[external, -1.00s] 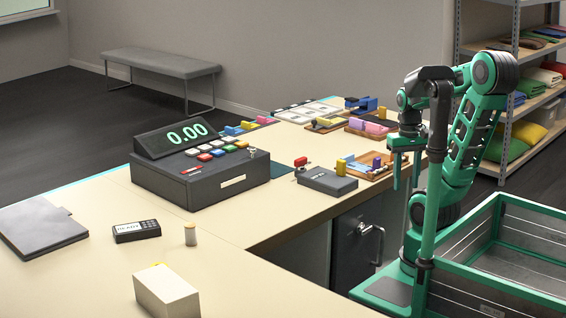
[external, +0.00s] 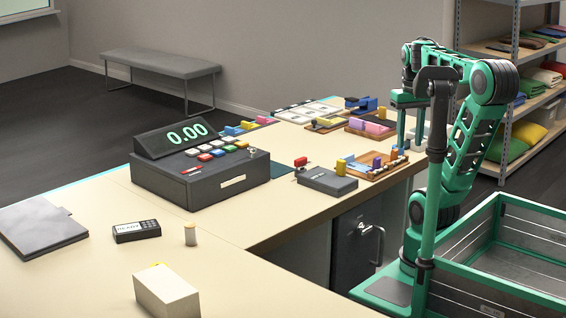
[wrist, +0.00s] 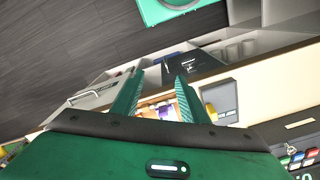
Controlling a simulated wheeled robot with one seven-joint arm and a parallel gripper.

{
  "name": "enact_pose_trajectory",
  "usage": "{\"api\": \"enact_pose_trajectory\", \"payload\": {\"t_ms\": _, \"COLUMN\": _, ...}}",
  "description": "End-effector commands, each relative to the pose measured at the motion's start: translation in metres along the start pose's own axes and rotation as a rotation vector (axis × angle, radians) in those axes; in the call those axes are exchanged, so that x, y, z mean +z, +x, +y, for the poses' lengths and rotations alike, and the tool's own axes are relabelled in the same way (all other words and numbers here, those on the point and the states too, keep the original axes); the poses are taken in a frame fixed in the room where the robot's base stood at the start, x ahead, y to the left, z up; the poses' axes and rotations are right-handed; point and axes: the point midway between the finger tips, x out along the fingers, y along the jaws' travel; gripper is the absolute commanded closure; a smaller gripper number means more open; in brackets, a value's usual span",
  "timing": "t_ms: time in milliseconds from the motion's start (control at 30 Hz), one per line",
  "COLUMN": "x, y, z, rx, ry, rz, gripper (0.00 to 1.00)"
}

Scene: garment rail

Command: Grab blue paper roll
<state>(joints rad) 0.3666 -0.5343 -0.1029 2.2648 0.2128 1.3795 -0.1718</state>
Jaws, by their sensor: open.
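I cannot single out a blue paper roll with certainty. A blue object (external: 366,103) sits at the far back right of the counter in the external view. A small purple-blue piece (external: 376,163) stands in an orange-brown tray (external: 385,172) near the counter's right edge. My gripper (external: 410,144) is open and points down, above and in front of that tray area, with nothing seen held. In the wrist view my gripper (wrist: 159,78) shows two green fingers apart, with a purple piece (wrist: 165,112) seen between them in the background.
A cash register (external: 205,165) stands mid-counter, with a dark flat box (external: 327,182) right of it. A white box (external: 166,291), a small cylinder (external: 190,234) and a card reader (external: 137,231) are on the near counter. A shelf rack (external: 510,90) stands behind my arm.

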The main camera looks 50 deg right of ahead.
Motion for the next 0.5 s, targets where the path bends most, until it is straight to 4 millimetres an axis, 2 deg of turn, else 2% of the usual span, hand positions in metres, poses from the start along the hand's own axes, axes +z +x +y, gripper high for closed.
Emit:
{"api": "enact_pose_trajectory", "payload": {"t_ms": 267, "x": -0.045, "y": 0.009, "z": 0.010, "rx": -0.018, "ry": -0.111, "rz": 0.046, "gripper": 0.60}}
{"api": "enact_pose_trajectory", "payload": {"t_ms": 500, "x": -0.104, "y": 0.025, "z": 0.030, "rx": -0.077, "ry": -0.265, "rz": 0.131, "gripper": 0.60}}
